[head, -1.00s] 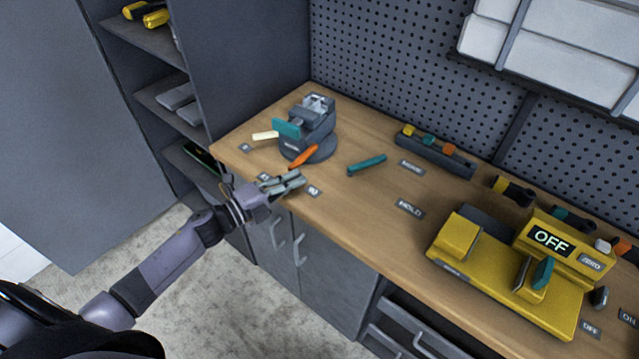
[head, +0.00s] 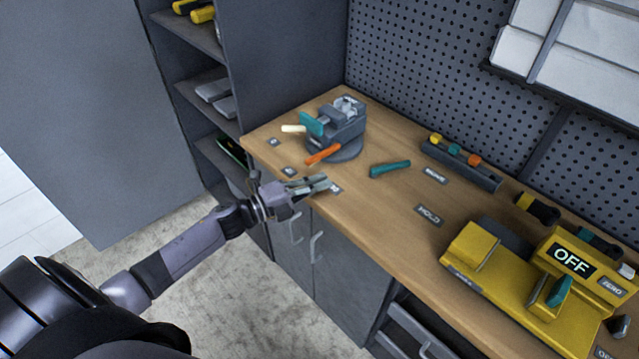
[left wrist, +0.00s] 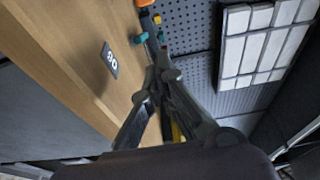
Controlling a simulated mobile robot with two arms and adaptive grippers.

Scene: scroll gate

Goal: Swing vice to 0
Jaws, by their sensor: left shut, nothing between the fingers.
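The grey vice (head: 345,130) stands on its round base near the left end of the wooden bench. It has a teal jaw part (head: 312,124), a cream handle (head: 293,129) pointing left and an orange lever (head: 323,154) pointing toward the front edge. Small dark labels lie around it, one at the left (head: 273,142), one in front (head: 289,171); a label reading 90 shows in the left wrist view (left wrist: 110,58). My left gripper (head: 322,183) is shut and empty at the bench's front edge, in front of the orange lever and apart from it. It also shows in the left wrist view (left wrist: 160,72).
A loose teal handle (head: 390,168) lies right of the vice. A grey rack (head: 462,164) with coloured pieces stands behind it. A yellow machine (head: 530,285) reading OFF fills the right. A shelf cabinet (head: 205,90) stands at the left. The bench middle is mostly clear.

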